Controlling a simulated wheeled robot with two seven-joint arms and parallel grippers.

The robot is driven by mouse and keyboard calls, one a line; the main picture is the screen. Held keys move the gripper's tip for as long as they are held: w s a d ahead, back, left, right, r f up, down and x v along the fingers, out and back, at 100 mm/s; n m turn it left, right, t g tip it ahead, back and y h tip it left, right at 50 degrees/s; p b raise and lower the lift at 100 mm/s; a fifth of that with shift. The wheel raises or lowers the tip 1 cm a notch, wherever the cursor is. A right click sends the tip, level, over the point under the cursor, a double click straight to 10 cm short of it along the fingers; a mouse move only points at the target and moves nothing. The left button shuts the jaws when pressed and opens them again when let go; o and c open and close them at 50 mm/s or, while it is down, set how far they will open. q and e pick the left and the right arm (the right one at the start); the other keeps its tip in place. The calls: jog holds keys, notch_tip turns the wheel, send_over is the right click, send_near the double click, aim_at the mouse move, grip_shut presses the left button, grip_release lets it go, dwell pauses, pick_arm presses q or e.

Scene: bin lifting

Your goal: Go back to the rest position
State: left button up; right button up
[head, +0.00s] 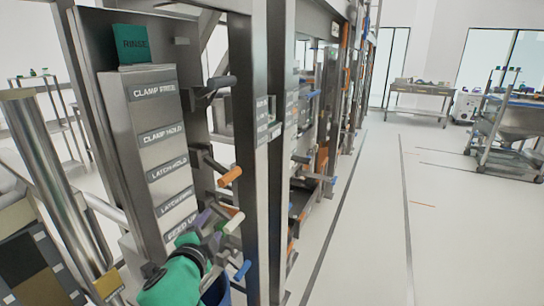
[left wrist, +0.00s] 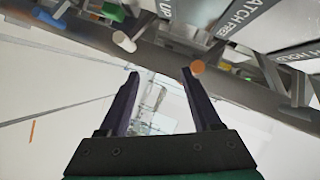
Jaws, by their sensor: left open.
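My left gripper (head: 212,226) is at the lower middle of the head view, at the end of my green arm, in front of the rack's lower levers. Its two dark purple fingers stand wide apart in the left wrist view (left wrist: 160,80), with nothing held between them. A white-tipped lever (left wrist: 123,41) and an orange-tipped lever (left wrist: 197,67) show beyond the fingertips there. The orange-tipped lever also shows in the head view (head: 230,177), above the gripper. I cannot tell whether the gripper touches any lever. My right gripper is in neither view.
A metal rack post (head: 243,130) and labelled panel (head: 155,130) stand close to my left arm. A blue-tipped lever (head: 242,270) is low beside the gripper. The pale floor (head: 370,230) to the right is open. A bench (head: 420,90) and a metal cart (head: 515,120) stand farther back.

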pick_arm(q)
jog(key=s+a+f+n+g+h, duration=0.15)
jog(key=s+f+n+g, duration=0.45)
jog(key=s+f, duration=0.6)
jog(key=s+a+f+n+g+y, duration=0.1)
jog(key=s+a+f+n+g, duration=0.35)
jog(key=s+f, duration=0.75)
notch_tip(320, 180, down, 22)
jog(key=s+d+g+p, duration=0.2)
jog(key=s+a+f+g+p, duration=0.1)
jog(key=s+a+f, duration=0.2)
jog(key=s+f, duration=0.9)
jog(key=s, duration=0.4)
jog(key=shift+a+f+g, duration=0.1)
jog(key=shift+g, duration=0.15)
